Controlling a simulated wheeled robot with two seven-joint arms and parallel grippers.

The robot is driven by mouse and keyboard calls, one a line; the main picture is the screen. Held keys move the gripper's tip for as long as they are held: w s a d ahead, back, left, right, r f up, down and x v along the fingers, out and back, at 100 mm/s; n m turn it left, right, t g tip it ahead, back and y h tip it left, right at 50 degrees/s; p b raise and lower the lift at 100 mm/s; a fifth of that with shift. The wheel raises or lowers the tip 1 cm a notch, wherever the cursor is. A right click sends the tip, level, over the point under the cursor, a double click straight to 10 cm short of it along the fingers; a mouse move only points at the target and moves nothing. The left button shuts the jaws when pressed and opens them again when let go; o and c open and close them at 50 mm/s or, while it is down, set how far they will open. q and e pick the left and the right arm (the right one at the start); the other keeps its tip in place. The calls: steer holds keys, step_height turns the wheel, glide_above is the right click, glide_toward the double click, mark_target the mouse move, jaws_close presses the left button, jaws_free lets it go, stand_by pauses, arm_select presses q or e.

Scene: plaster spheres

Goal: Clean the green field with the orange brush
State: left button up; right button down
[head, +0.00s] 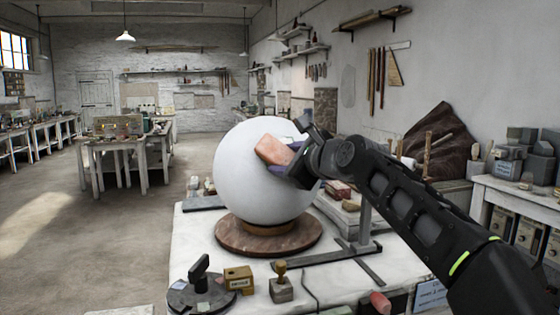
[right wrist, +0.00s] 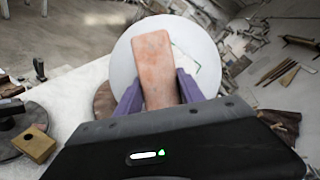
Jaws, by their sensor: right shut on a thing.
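A large white plaster sphere (head: 245,185) sits on a round brown base (head: 240,240) on the white table. My right gripper (head: 288,158) is at the sphere's upper right, its purple fingers shut on the orange brush (head: 270,150), a pinkish-orange block. In the right wrist view the brush (right wrist: 154,65) points away between the fingers, over the sphere (right wrist: 122,65). A thin green outline, the green field (right wrist: 188,60), shows on the sphere just right of the brush; part of it is hidden. I cannot tell whether the brush touches the sphere. My left gripper is not in view.
A dark round stand with a black handle (head: 200,275), a yellow-brown block (head: 239,278) and a wooden-handled stamp (head: 281,285) stand at the table's front. A dark metal stand (head: 345,252) is right of the base. Benches line the room; the floor at left is clear.

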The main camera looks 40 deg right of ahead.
mark_target(272, 148)
stand_by(0.3)
steer(key=shift+w+a+r+p, duration=0.35)
steer(key=shift+r+p, duration=0.1)
steer(key=shift+p, duration=0.3)
steer(key=shift+w+a+r+p, duration=0.15)
steer(key=shift+w+a+p, duration=0.1)
steer(key=shift+w+p, duration=0.05)
steer(key=shift+w+a+r+p, duration=0.35)
steer(key=shift+r+p, duration=0.2)
steer(key=shift+p, duration=0.25)
steer(key=shift+w+a+r+p, duration=0.1)
steer(key=shift+w+a+p, duration=0.2)
